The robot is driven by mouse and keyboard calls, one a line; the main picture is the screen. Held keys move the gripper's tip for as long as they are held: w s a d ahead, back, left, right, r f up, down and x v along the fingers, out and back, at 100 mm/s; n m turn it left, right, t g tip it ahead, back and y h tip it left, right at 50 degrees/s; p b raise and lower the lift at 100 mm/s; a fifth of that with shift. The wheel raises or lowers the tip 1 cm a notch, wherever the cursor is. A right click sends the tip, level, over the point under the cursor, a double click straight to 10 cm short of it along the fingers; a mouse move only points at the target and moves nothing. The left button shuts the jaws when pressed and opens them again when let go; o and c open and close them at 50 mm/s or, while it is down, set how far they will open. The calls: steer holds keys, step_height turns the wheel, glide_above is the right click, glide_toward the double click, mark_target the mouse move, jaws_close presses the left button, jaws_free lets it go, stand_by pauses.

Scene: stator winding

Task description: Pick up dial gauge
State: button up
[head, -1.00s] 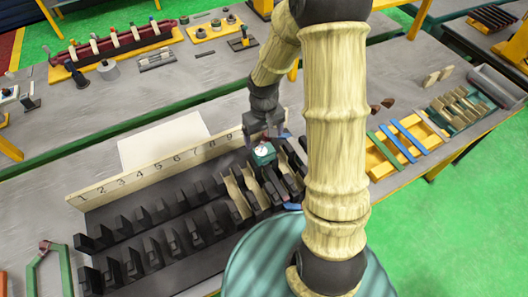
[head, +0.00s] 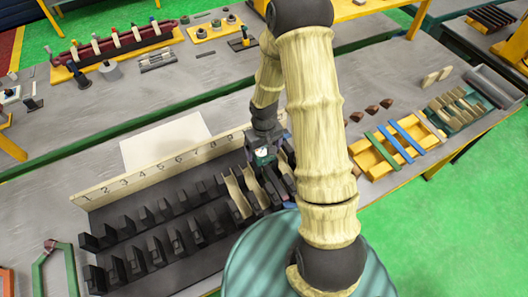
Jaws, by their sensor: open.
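The dial gauge (head: 262,153) is a small dark green block with a white round face. It sits at the right end of the black slotted rack (head: 180,222), near the high numbers of the board. My gripper (head: 262,147) is open and reaches down right over the gauge, with its dark fingers at the gauge's top and sides. The picture is too small to tell whether the fingers touch it. My arm hides the right end of the rack and part of the board.
A numbered board (head: 160,168) stands along the rack's back edge. Tan curved strips (head: 236,195) fill slots beside the gauge. A white sheet (head: 165,140) lies behind. A yellow tray with coloured bars (head: 395,143) and several brown pieces (head: 372,110) lie to the right.

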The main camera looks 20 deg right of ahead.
steer(key=shift+f, duration=0.9)
steer(key=shift+c, duration=0.4)
steer(key=c, duration=1)
